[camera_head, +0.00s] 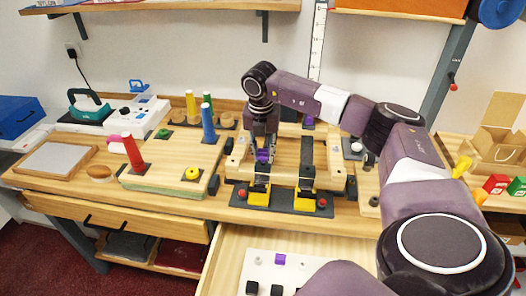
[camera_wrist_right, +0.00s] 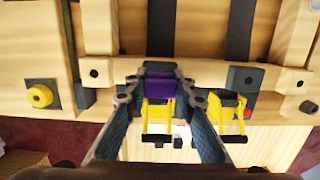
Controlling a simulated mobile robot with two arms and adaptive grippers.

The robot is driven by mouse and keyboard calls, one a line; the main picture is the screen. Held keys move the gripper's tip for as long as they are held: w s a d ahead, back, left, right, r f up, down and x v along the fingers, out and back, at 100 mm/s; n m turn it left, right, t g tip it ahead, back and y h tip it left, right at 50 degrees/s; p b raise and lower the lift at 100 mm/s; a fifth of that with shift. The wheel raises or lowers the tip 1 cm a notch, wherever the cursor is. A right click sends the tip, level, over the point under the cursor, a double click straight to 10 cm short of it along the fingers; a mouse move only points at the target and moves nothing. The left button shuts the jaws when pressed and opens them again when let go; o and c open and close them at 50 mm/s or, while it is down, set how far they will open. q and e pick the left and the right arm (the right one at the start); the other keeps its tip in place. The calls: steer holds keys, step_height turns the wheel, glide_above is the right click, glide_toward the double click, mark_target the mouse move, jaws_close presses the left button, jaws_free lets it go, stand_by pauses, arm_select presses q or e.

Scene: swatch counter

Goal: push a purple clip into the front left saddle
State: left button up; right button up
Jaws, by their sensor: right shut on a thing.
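My right gripper (camera_head: 264,151) is shut on a purple clip (camera_head: 263,157) over the left side of the wooden frame (camera_head: 285,155). In the right wrist view the clip (camera_wrist_right: 160,87) sits between the two fingertips (camera_wrist_right: 160,80). The front left saddle, with its yellow lever (camera_head: 259,197), is at the frame's front edge, just in front of the clip; its yellow lever (camera_wrist_right: 157,125) shows below the clip in the wrist view. I cannot tell whether the clip touches the saddle. The front right saddle (camera_head: 305,198) stands beside it. My left gripper is not in view.
Another purple piece (camera_head: 309,122) is at the frame's back right. An open drawer (camera_head: 230,262) in front holds a purple clip (camera_head: 280,259) and dark blocks. A peg board (camera_head: 165,182) with coloured pegs stands left. My right arm covers the right side.

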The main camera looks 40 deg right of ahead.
steer(key=shift+f, duration=0.2)
steer(key=shift+f, duration=0.25)
steer(key=shift+f+b, duration=0.3)
steer(key=shift+b, duration=0.1)
steer(key=shift+s+a+f, duration=0.25)
steer(key=shift+s+f, duration=0.1)
steer(key=shift+f, duration=0.2)
stand_by(0.8)
steer(key=o, duration=0.6)
steer(key=shift+o, duration=1.4)
steer(key=shift+w+d+f, duration=0.1)
steer(key=shift+w+f, duration=0.1)
steer(key=shift+r, duration=0.1)
